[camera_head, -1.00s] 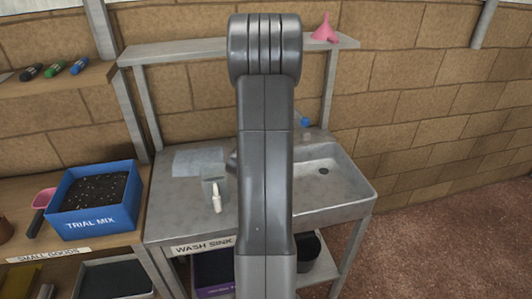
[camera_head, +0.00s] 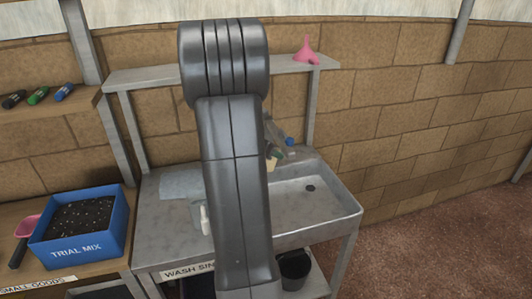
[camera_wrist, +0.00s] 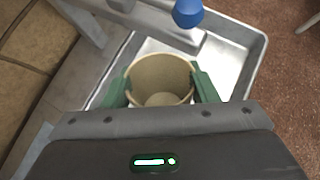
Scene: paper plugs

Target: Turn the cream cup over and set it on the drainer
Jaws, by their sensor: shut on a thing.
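The cream cup (camera_wrist: 160,74) is between the green fingers of my gripper (camera_wrist: 161,92) in the wrist view. Its open mouth faces the wrist camera and I see down to its inner bottom. My gripper is shut on it, above the sink (camera_wrist: 225,75). In the head view a small part of the cream cup (camera_head: 271,163) shows just right of my arm. A flat pale grey-blue piece (camera_head: 180,182), which looks like the drainer, lies on the counter left of my arm. My arm hides part of it.
A blue-tipped tap (camera_wrist: 188,12) rises close to the cup. A white bottle (camera_head: 205,221) stands on the counter, partly hidden by my arm. A blue trial mix box (camera_head: 80,240) stands at left.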

